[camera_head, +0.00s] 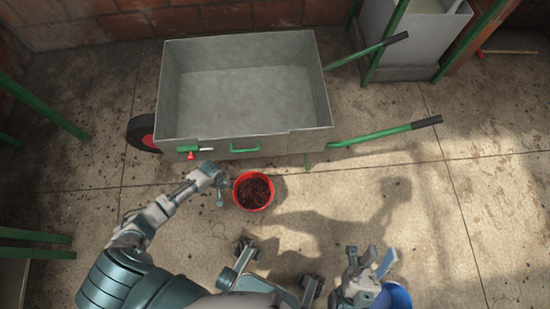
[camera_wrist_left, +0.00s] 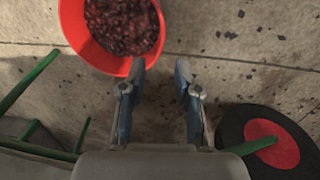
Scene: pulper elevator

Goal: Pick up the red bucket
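The red bucket (camera_head: 239,198) stands upright on the floor in front of the wheelbarrow and holds dark red contents. My left gripper (camera_head: 221,188) is just left of the bucket in the head view. In the left wrist view, its two fingers (camera_wrist_left: 160,72) are apart with nothing between them.
A grey wheelbarrow (camera_head: 245,100) with green handles stands behind the bucket; its red-hubbed wheel (camera_head: 143,135) also shows in the left wrist view (camera_wrist_left: 270,143). A blue object (camera_head: 396,296) is partly hidden by my right gripper. Green bars (camera_head: 45,110) stand at left.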

